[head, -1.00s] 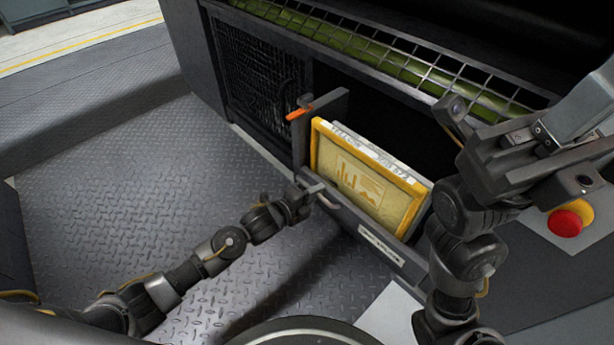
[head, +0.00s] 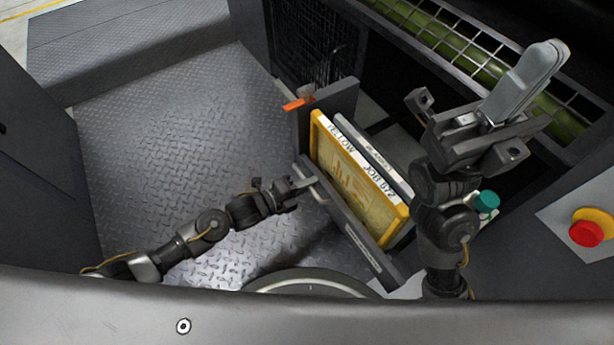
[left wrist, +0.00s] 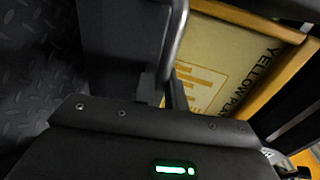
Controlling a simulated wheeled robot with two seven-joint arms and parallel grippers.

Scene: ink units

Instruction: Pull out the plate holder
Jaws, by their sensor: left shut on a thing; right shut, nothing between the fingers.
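The plate holder (head: 352,232) is a dark drawer-like frame with a raised end wall, standing out from the machine's opening. It carries a yellow-framed plate marked YELLOW (head: 345,185) and a grey plate (head: 372,152) behind it. My left gripper (head: 306,183) is shut on the handle at the holder's front; the handle (left wrist: 177,45) shows as a grey bar in the left wrist view, where the fingertips are partly hidden. My right gripper (head: 468,130) is shut and empty, raised in front of the machine at the right, apart from the holder.
A red emergency button (head: 586,233) and a teal knob or cap (head: 487,200) are at the right. A mesh guard (head: 487,68) covers a green roller above. The metal floor (head: 165,150) at left is clear.

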